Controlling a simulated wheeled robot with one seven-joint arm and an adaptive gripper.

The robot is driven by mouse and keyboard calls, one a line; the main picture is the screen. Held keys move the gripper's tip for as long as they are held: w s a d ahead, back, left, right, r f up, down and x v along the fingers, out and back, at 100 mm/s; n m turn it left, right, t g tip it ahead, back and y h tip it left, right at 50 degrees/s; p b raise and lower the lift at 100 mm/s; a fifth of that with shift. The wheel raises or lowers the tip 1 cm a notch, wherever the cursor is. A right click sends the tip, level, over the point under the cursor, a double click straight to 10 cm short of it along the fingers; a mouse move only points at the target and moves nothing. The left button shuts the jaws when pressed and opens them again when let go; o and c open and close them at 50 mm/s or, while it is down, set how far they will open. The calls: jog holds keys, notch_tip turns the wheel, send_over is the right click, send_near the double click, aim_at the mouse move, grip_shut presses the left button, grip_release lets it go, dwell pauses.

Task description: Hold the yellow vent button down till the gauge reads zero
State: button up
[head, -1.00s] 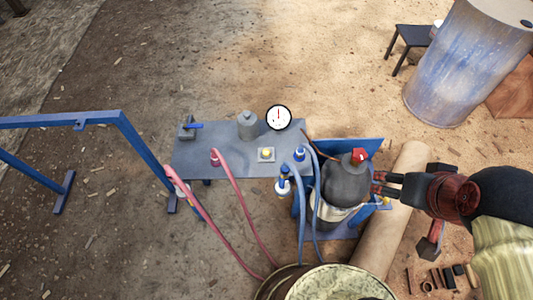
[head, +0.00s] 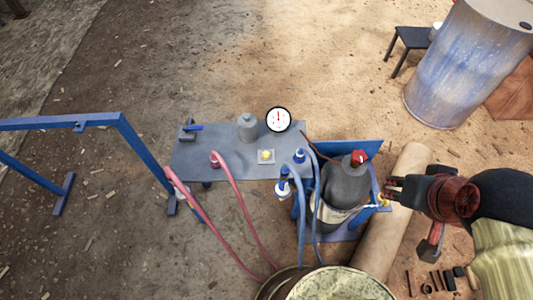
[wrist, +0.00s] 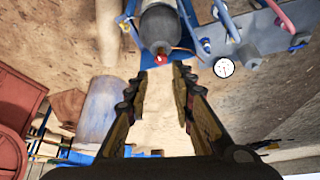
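The yellow vent button (head: 265,155) sits on a small pale plate on the grey panel. Nothing touches it. The round white gauge (head: 278,119) stands at the panel's back right edge; its red needle points roughly up, but its numbers are too small to read. The gauge also shows in the wrist view (wrist: 223,68), right of my fingers. My gripper (head: 392,189) is open and empty, well right of the button, beyond the grey cylinder. In the wrist view my two fingers (wrist: 160,75) are apart with ground between them. The button cannot be made out there.
A grey cylinder with a red top (head: 345,180) stands in a blue frame between my gripper and the panel (head: 205,160). Blue and pink hoses (head: 235,195) rise at the panel's front. A blue lever (head: 194,127) is at its left. Space above the panel looks open.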

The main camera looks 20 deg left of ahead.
grip_shut()
dwell(1.4)
